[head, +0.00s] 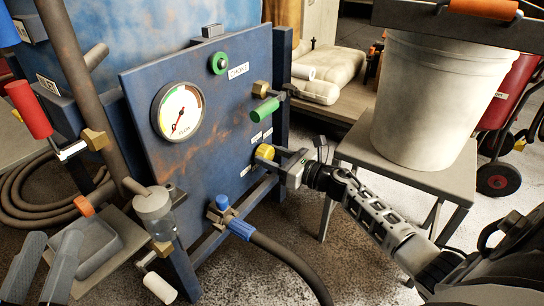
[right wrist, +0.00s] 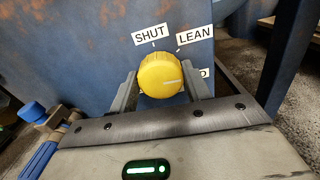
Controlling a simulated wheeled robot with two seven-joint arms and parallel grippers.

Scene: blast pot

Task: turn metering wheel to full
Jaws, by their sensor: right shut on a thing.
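The yellow metering wheel (head: 264,152) is on the right side of the blue panel (head: 205,160). In the right wrist view the wheel (right wrist: 161,76) sits between the two fingers of my right gripper (head: 280,163), which is shut on it. A white pointer line on the wheel points right and slightly up, past the LEAN label (right wrist: 196,36) and toward a mostly hidden label (right wrist: 205,73) ending in "D". The SHUT label (right wrist: 150,34) is above the wheel. No FULL label can be read. My left gripper (head: 53,238) is open and empty at the lower left.
A round gauge (head: 178,111), a green-handled valve (head: 265,110) and a blue hose fitting (head: 228,218) are on or near the panel. A white bucket (head: 415,105) stands on a stool at right. A red handle (head: 29,109) and pipes are at left.

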